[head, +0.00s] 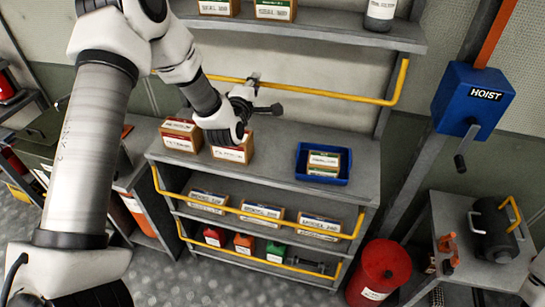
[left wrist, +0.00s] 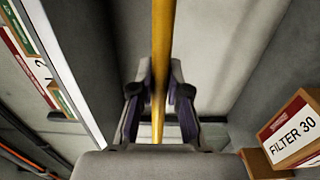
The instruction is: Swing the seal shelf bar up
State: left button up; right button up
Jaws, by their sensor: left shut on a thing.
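The seal shelf bar (head: 330,97) is a yellow rail hanging below the front edge of the upper shelf (head: 330,37), which holds boxes marked SEAL. Its right end bends up to the shelf's right end; part of its left side is hidden behind my left arm. My left gripper (head: 256,97) is shut on the bar, left of its middle. In the left wrist view the bar (left wrist: 158,60) runs upright between the two fingers (left wrist: 160,100). My right gripper is not in view.
Below stand filter boxes (head: 232,150) and a blue bin (head: 322,180) on the counter. Lower shelves have their own yellow bars (head: 265,215). A blue hoist box (head: 473,98) is at right, above a side table. A red drum (head: 378,272) stands on the floor.

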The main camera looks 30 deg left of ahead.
pick_arm(q)
jog(key=s, duration=0.1)
jog(key=s+r, duration=0.1)
jog(key=s, duration=0.1)
jog(key=shift+s+d+r, duration=0.15)
jog(key=shift+d+r, duration=0.25)
jog(key=shift+r+p, duration=0.1)
jog(key=shift+p, duration=0.2)
